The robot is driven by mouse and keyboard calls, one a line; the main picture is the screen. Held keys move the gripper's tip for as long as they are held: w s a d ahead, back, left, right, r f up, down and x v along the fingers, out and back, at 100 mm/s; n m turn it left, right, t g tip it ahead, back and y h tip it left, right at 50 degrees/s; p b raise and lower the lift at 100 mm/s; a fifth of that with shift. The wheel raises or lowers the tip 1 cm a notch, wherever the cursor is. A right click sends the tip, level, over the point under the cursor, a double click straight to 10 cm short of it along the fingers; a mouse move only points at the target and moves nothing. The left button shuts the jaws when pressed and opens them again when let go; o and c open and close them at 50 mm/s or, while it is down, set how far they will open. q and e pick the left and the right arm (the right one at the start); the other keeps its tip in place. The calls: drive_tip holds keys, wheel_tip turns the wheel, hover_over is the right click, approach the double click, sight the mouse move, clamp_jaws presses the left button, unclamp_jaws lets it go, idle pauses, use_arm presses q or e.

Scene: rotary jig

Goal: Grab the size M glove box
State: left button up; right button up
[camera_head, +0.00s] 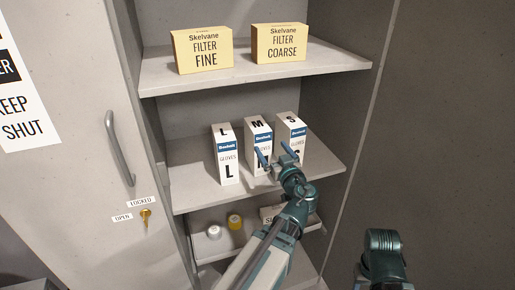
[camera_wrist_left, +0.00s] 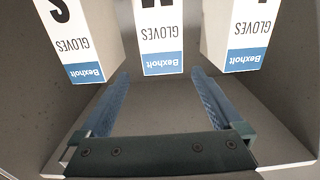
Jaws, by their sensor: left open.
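The size M glove box (camera_head: 258,126) is white with a blue band and stands upright on the middle shelf, between the L and S boxes. It also shows upside down in the left wrist view (camera_wrist_left: 160,30). My left gripper (camera_head: 275,154) is open and empty in front of the M box, hiding part of its lower front. In the left wrist view its two fingers (camera_wrist_left: 160,74) point towards the M box, one to each side of its width. I cannot tell whether the tips reach past its front face. My right gripper is not visible.
The L box (camera_head: 225,155) stands left of M and the S box (camera_head: 291,128) right, with narrow gaps. Yellow filter boxes (camera_head: 203,50) sit on the shelf above (camera_head: 250,76). Small rolls (camera_head: 235,222) lie below. The cabinet door (camera_head: 75,120) stands at left.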

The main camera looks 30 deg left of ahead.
sight(264, 138)
use_arm(q)
drive_tip(key=x, duration=0.7)
drive_tip(key=shift+w, duration=0.1)
drive_tip(key=shift+w+a, duration=0.2)
drive_tip(key=shift+a, duration=0.2)
drive_tip(key=x, duration=0.5)
drive_tip(key=shift+a, duration=0.2)
drive_tip(key=shift+s, duration=0.1)
clamp_jaws()
